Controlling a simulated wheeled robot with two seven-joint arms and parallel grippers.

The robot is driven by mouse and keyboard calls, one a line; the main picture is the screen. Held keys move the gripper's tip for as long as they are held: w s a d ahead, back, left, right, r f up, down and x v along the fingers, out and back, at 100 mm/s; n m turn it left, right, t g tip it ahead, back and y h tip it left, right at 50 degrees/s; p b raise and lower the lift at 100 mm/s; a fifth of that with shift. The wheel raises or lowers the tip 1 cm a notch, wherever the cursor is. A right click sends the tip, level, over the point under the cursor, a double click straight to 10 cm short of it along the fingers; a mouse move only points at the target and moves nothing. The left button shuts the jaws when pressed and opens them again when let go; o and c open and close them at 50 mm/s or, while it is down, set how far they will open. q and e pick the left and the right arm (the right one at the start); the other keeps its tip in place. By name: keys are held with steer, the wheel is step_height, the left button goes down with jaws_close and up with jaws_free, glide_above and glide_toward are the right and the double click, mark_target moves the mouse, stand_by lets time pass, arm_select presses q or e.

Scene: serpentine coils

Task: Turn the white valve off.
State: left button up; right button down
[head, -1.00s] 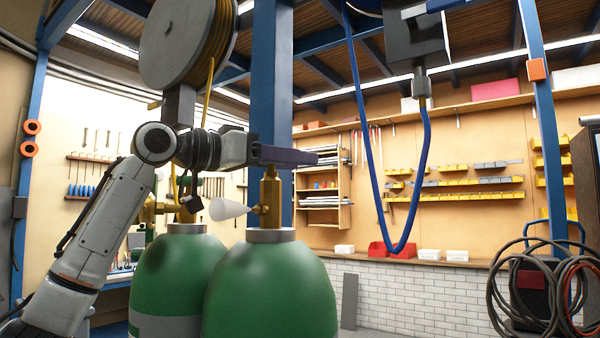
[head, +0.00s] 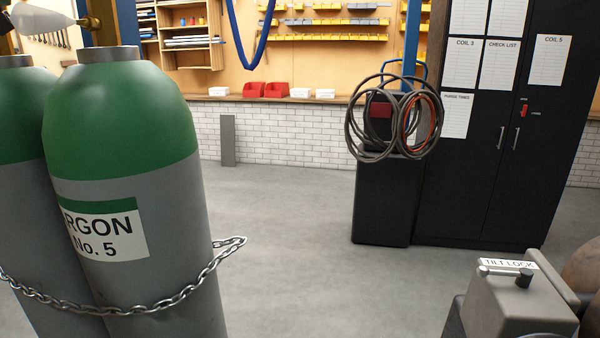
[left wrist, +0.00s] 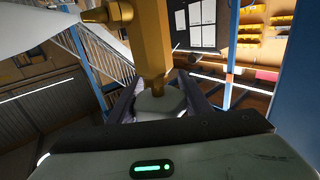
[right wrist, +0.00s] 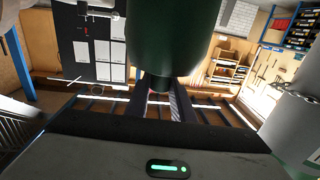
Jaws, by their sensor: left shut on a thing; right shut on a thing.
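My left gripper (left wrist: 160,98) is shut on a pale grey-white faceted knob (left wrist: 160,106) at the end of a brass valve (left wrist: 151,45). I take this knob to be the white valve; its setting cannot be read. A white cone (left wrist: 38,22) sits beside the brass; it also shows at the head view's top left (head: 50,16), by the brass stem (head: 97,25) on the green-and-grey argon cylinder (head: 120,120). My right gripper (right wrist: 163,103) is shut on the narrow end of a dark green object (right wrist: 165,45). Neither gripper shows in the head view.
A chain (head: 130,308) runs around the cylinders and ends in a loose hook-like end at the right. A grey tilt-lock box (head: 510,310) is at the lower right. A black cabinet (head: 500,185) and coiled hoses (head: 360,125) stand behind. The middle floor is clear.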

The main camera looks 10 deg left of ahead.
arm_select(q)
steer(key=shift+s+d+g+h, duration=0.1)
steer(key=shift+g+h, duration=0.2)
steer(key=shift+g, duration=0.1)
steer(key=shift+m, duration=0.3)
steer(key=o, duration=1.1)
steer(key=shift+c, duration=0.2)
steer(key=v, duration=0.7)
steer(key=shift+a, duration=0.2)
steer(key=shift+s, duration=0.1)
